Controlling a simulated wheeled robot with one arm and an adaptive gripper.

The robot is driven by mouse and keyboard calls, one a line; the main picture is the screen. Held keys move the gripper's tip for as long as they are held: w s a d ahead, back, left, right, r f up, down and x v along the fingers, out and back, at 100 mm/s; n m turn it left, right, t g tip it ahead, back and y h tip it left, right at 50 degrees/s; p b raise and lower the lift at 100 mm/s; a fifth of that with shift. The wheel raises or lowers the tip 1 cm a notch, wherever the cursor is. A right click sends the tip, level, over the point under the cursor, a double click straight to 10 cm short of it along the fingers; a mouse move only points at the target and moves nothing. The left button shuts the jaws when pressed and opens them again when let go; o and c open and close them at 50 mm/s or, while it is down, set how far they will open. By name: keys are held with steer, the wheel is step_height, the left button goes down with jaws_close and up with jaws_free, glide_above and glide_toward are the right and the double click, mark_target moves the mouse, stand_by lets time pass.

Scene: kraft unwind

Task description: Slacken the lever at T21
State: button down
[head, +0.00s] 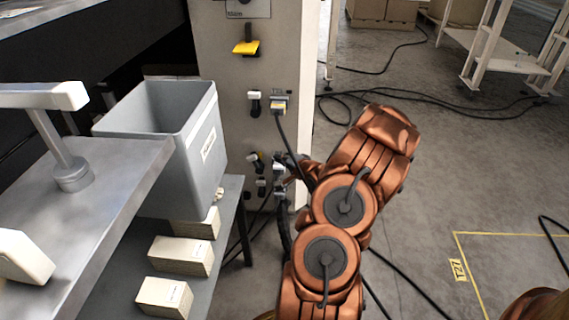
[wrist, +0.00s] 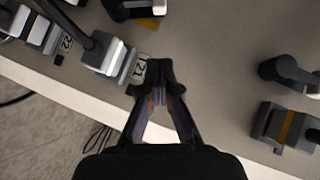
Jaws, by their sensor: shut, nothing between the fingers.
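In the wrist view a T21 label (wrist: 139,70) sits on the beige panel face (wrist: 210,60). A grey and white block (wrist: 103,56) sits beside the label, with a dark bar or cable running from it to the upper left; I cannot tell which part is the lever's handle. My gripper (wrist: 156,92) is shut and empty. Its tips overlap the panel just beside the T21 label, apart from the block in the picture; contact cannot be told. In the head view my gripper (head: 287,174) is at the cabinet's lower fittings, largely hiding them.
A T22 label (wrist: 67,42) and its fitting are farther left. A black lever (wrist: 285,70) and a yellow-striped grey plug (wrist: 284,125) are at right. A grey bin (head: 165,150) and cartons (head: 180,255) stand left of the cabinet. Cables (head: 400,285) cross the floor.

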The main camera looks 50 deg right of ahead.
mark_target(257, 163)
steer(key=w+f+b, duration=0.1)
steer(key=w, duration=0.1)
steer(key=w+f+b, duration=0.1)
steer(key=w, duration=0.2)
steer(key=w+a+f+b, duration=0.1)
steer(key=w, duration=0.2)
steer(key=shift+r, duration=0.1)
stand_by(0.4)
